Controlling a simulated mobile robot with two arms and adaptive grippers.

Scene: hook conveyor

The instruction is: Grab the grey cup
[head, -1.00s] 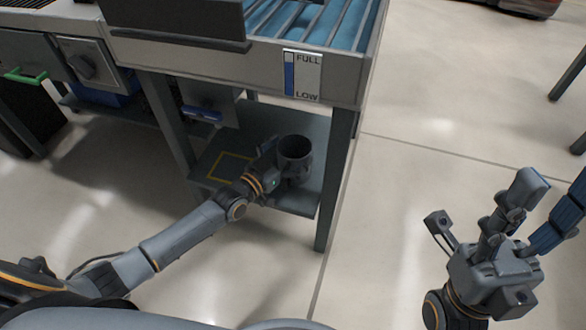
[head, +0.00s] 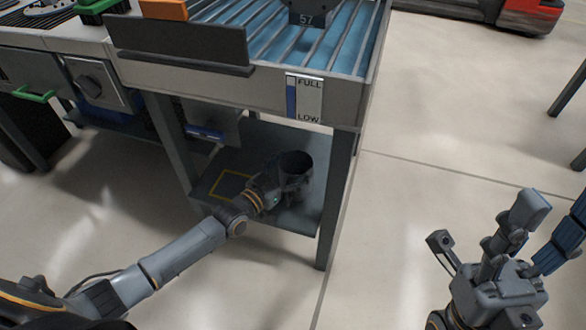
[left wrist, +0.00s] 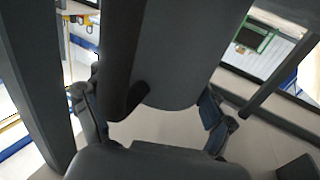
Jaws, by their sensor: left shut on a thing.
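The grey cup (head: 296,166) is an open-topped, dark grey cylinder, upright at the lower shelf (head: 232,160) under the conveyor table. I cannot tell whether its base touches the shelf. My left gripper (head: 276,180) reaches in from the left and is shut on the cup's side; its fingers are partly hidden there. In the left wrist view the cup's grey wall (left wrist: 180,60) fills the middle, between the two fingers. My right gripper (head: 555,205) is at the right of the head view, empty, its fingers apart, over the floor.
The conveyor table (head: 262,85), with a FULL/LOW label, stands above the shelf. Its front leg (head: 336,200) is just right of the cup. A yellow square outline (head: 230,185) marks the shelf left of the gripper.

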